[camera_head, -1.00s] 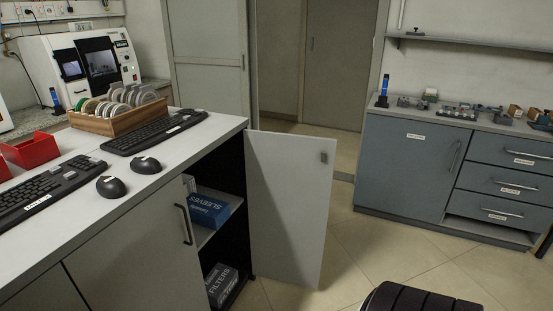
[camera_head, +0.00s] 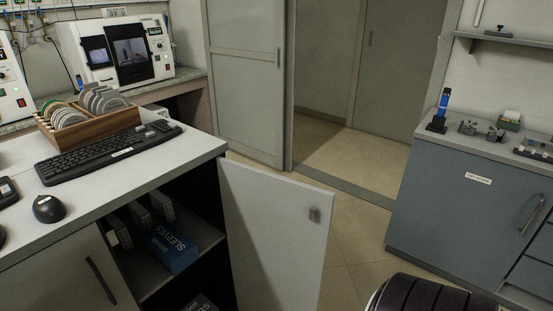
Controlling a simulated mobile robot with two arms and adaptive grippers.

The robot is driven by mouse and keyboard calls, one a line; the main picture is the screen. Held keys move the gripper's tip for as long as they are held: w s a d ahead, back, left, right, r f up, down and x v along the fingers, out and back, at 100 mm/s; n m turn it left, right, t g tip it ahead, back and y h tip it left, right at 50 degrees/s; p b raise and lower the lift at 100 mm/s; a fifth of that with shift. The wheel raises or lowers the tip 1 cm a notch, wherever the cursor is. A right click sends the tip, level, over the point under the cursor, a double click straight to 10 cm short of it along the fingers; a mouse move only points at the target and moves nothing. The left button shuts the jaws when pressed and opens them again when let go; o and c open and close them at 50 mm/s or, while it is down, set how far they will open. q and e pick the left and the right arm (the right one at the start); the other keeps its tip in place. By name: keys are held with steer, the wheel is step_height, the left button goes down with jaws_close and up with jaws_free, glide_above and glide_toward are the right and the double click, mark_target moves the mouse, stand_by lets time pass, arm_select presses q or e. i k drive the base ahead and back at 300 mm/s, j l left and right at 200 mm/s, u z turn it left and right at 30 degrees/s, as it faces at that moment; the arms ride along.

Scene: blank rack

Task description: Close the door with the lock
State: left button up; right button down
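The white cabinet door (camera_head: 274,240) stands open, swung outward from the right end of the white-topped counter. A small grey lock (camera_head: 314,214) sits near the upper right edge of the door's visible face. The cabinet's opening (camera_head: 196,198) is dark, with a blue box labelled sleeves (camera_head: 172,248) and several grey boxes on its shelf. A neighbouring door with a dark handle (camera_head: 101,281) is shut. Neither of my grippers is in view.
A keyboard (camera_head: 108,152), a mouse (camera_head: 49,208) and a wooden disc rack (camera_head: 92,125) are on the counter. A dark rounded padded object (camera_head: 430,296) is at the bottom right. A grey-blue cabinet (camera_head: 450,215) stands at the right. Tiled floor (camera_head: 352,240) is clear beyond the door.

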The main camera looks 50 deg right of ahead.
mark_target(278, 255)
steer(key=l+u, duration=0.1)
steer(key=l, duration=0.35)
steer(key=k+l+u, duration=0.15)
steer(key=l, duration=0.3)
steer(key=k+l+u, duration=0.1)
steer(key=l, duration=0.3)
steer(key=k+l+u, duration=0.15)
steer(key=l, duration=0.3)
steer(key=k+l+u, duration=0.1)
steer(key=l, duration=0.3)
steer(key=k+l+u, duration=0.1)
steer(key=l, duration=0.3)
steer(key=l+u, duration=0.35)
steer(key=l, duration=1.35)
steer(key=i, duration=0.05)
